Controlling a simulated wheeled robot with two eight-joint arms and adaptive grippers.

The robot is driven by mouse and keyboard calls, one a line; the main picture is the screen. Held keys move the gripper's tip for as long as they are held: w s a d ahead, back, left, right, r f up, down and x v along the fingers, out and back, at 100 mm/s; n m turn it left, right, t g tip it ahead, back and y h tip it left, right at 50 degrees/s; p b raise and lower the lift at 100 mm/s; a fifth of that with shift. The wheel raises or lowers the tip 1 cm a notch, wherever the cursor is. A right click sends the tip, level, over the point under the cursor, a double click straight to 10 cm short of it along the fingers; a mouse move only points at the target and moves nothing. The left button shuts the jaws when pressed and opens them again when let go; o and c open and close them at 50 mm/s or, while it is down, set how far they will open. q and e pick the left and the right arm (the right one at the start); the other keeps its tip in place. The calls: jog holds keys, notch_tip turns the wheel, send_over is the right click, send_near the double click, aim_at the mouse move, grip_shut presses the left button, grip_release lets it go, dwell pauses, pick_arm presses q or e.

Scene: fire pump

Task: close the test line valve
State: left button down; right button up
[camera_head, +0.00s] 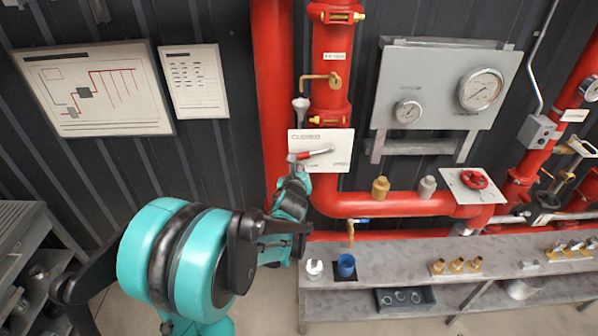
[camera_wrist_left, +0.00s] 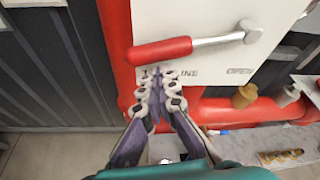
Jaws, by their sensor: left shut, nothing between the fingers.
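The test line valve has a lever with a red grip (camera_head: 304,155) and a metal arm, mounted in front of a white plate (camera_head: 338,162) on the red pipework. In the left wrist view the red grip (camera_wrist_left: 160,53) points left and the metal arm runs right to a round pivot (camera_wrist_left: 250,30). Printed "LINE" and "OPEN" show below the lever. My left gripper (camera_head: 298,172) is shut and empty. In the left wrist view its fingertips (camera_wrist_left: 158,78) are together just below the red grip; I cannot tell whether they touch it. My right gripper is not in view.
A grey bench (camera_head: 420,283) with a blue cup (camera_head: 346,265) and brass fittings (camera_head: 457,265) stands below right. A gauge panel (camera_head: 440,85) and a red handwheel (camera_head: 473,179) are to the right. Red pipes surround the plate.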

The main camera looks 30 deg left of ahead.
pick_arm(q)
jog(key=shift+s+r, duration=0.1)
jog(key=r, duration=0.1)
jog(key=r+m, duration=0.1)
jog(key=r+p, duration=0.1)
jog(key=shift+s+a+r+m+g+y, duration=0.1)
jog(key=shift+s+a+m+g+y, duration=0.1)
jog(key=shift+a+m+g+y, duration=0.15)
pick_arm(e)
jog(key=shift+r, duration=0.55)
